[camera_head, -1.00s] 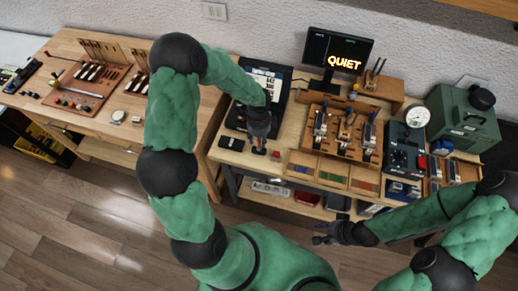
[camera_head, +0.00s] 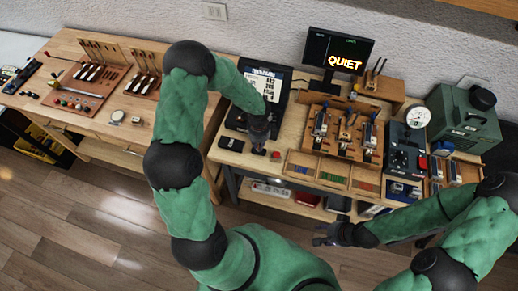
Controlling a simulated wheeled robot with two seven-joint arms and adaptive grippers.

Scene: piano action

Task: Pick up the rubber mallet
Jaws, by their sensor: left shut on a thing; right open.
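My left gripper (camera_head: 258,148) points down at the front edge of the right workbench, in front of the dark display stand. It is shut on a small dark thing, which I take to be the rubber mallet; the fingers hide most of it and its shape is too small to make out. My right gripper (camera_head: 322,238) is open and empty, low in front of the bench and well away from the left one.
A small red object (camera_head: 276,155) sits just right of my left gripper, and a black flat device (camera_head: 231,144) lies to its left. A wooden rack (camera_head: 342,132) and coloured trays (camera_head: 333,176) fill the bench's middle. A gap separates the left workbench (camera_head: 165,108).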

